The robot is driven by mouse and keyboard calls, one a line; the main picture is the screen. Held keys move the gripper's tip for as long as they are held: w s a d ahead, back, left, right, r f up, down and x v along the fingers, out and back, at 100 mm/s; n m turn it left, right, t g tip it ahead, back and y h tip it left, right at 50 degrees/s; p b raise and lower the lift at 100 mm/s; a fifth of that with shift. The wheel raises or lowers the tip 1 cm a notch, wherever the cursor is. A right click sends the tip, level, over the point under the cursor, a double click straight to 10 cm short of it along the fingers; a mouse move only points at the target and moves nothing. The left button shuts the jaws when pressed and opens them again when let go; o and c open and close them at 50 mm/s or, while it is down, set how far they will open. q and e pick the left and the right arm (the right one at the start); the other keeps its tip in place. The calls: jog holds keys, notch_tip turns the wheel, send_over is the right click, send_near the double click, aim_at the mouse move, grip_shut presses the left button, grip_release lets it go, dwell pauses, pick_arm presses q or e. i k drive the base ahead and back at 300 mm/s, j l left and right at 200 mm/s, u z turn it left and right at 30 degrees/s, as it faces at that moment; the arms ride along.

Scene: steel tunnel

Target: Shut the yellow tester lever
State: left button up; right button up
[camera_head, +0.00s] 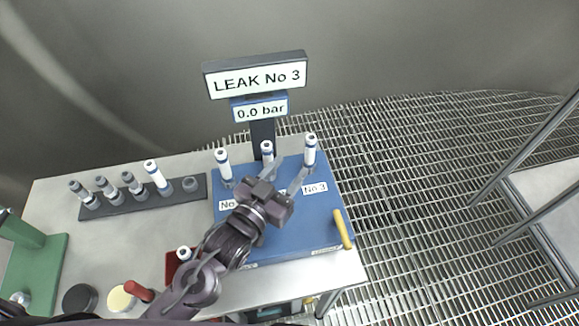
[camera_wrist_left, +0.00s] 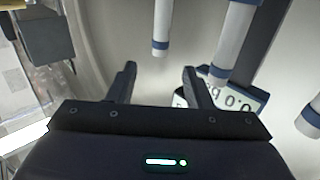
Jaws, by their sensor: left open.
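The yellow lever (camera_head: 343,229) stands tilted at the right front edge of the blue tester (camera_head: 290,235). My left gripper (camera_head: 287,174) is over the middle of the tester, open, with its fingers pointing toward the back. It is up and left of the lever, apart from it. Three white-and-blue capped pieces stand on the tester; the right one (camera_head: 310,150) is close to the gripper. In the left wrist view the open fingers (camera_wrist_left: 160,84) have nothing between them; the lever does not show there. My right gripper is not in view.
A sign (camera_head: 256,75) behind the tester reads LEAK No 3, above a 0.0 bar display (camera_head: 260,108). A dark rack (camera_head: 128,205) with several pieces is at left. A red tray (camera_head: 173,263) and a green stand (camera_head: 45,262) are on the table. Grating lies right.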

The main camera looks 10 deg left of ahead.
aim_at(341, 232)
jog(key=k+l, duration=0.1)
jog(key=k, duration=0.9)
